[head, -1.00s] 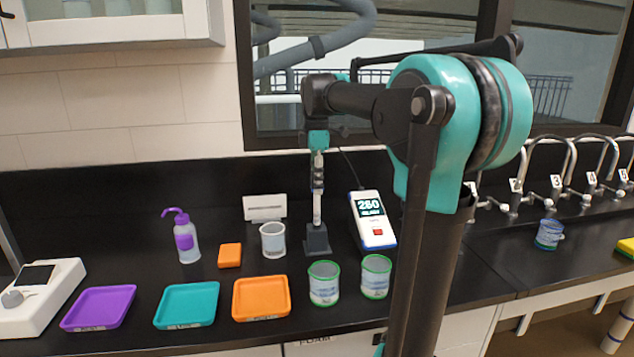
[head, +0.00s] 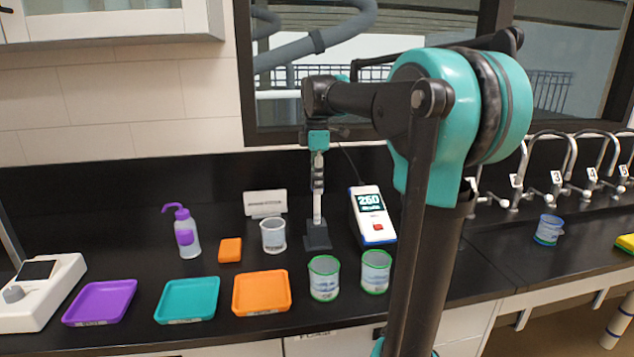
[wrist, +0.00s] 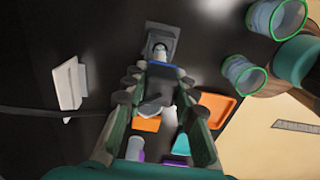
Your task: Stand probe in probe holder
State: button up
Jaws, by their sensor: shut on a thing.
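The probe (head: 317,204) is a slim pale rod standing nearly upright in the head view, with a cable running to the meter. My gripper (head: 318,180) points down and is shut on its upper part. The probe holder (head: 317,238) is a dark grey block on the black bench directly below. The probe's lower end meets the top of the holder; how deep it sits I cannot tell. In the wrist view, the probe (wrist: 160,54) lies between the fingers (wrist: 157,82), in line with the holder (wrist: 161,32).
A white and blue meter (head: 371,215) stands right of the holder. A clear beaker (head: 273,236) and a white card (head: 265,204) are to its left. Two green-rimmed beakers (head: 324,279) (head: 376,272) stand in front, beside an orange tray (head: 261,292). Numbered taps are at right.

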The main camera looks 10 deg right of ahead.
jog(key=shift+f, duration=3.1)
jog(key=o, duration=1.2)
jog(key=shift+c, duration=0.2)
jog(key=o, duration=0.7)
jog(key=shift+c, duration=0.2)
jog(key=shift+r, duration=0.15)
jog(key=shift+r, duration=3.4)
